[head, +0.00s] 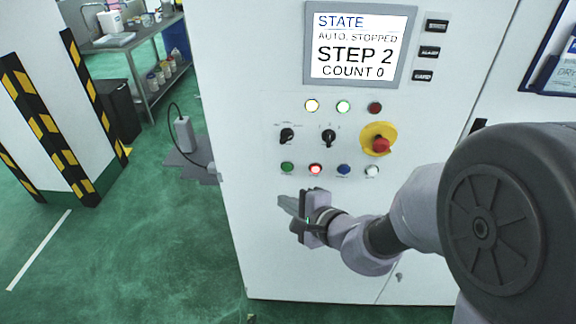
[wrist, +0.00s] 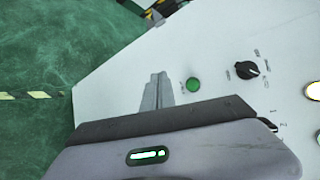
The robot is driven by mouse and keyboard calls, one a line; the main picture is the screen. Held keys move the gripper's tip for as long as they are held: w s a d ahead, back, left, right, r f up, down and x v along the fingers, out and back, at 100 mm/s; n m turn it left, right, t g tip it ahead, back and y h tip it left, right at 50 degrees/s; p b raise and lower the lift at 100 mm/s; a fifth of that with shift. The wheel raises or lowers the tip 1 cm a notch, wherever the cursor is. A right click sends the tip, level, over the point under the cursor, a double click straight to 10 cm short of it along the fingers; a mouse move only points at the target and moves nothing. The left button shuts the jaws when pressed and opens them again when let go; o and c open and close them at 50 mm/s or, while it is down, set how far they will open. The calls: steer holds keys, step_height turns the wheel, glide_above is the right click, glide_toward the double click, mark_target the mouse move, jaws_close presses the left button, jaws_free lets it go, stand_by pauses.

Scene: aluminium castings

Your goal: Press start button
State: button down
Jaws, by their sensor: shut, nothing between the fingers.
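The green button (head: 287,167) is at the left end of the lower button row on the white cabinet front; its label is too small to read. It also shows in the wrist view (wrist: 193,84), just right of my fingertips. My gripper (head: 285,204) is shut and empty. In the head view its fingertips are below the green button, near the panel. The fingers also show in the wrist view (wrist: 157,82), apart from the button in the picture. I cannot tell how far they are from the panel surface. The screen (head: 358,45) reads "AUTO. STOPPED", "STEP 2", "COUNT 0".
Beside the green button are a lit red button (head: 315,169), a blue button (head: 343,170) and a white button (head: 372,171). Above are two black selector knobs (head: 287,136) and a red emergency stop (head: 380,145) on yellow. A grey device with a cable (head: 184,135) stands left of the cabinet.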

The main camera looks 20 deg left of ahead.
mark_target(287, 167)
steer(key=shift+w+a+p, duration=0.3)
steer(key=shift+w+p, duration=0.1)
steer(key=shift+w, duration=0.9)
steer(key=shift+w+a+p, duration=0.35)
steer(key=shift+w+p, duration=0.1)
steer(key=shift+w, duration=0.9)
steer(key=shift+w+a+p, duration=0.3)
steer(key=shift+w+p, duration=0.1)
steer(key=shift+w, duration=0.9)
steer(key=shift+w+a+b, duration=0.1)
steer(key=shift+w+b, duration=0.2)
steer(key=shift+w, duration=0.1)
steer(key=shift+w, duration=0.4)
steer(key=shift+s+b, duration=0.8)
steer(key=shift+b, duration=0.1)
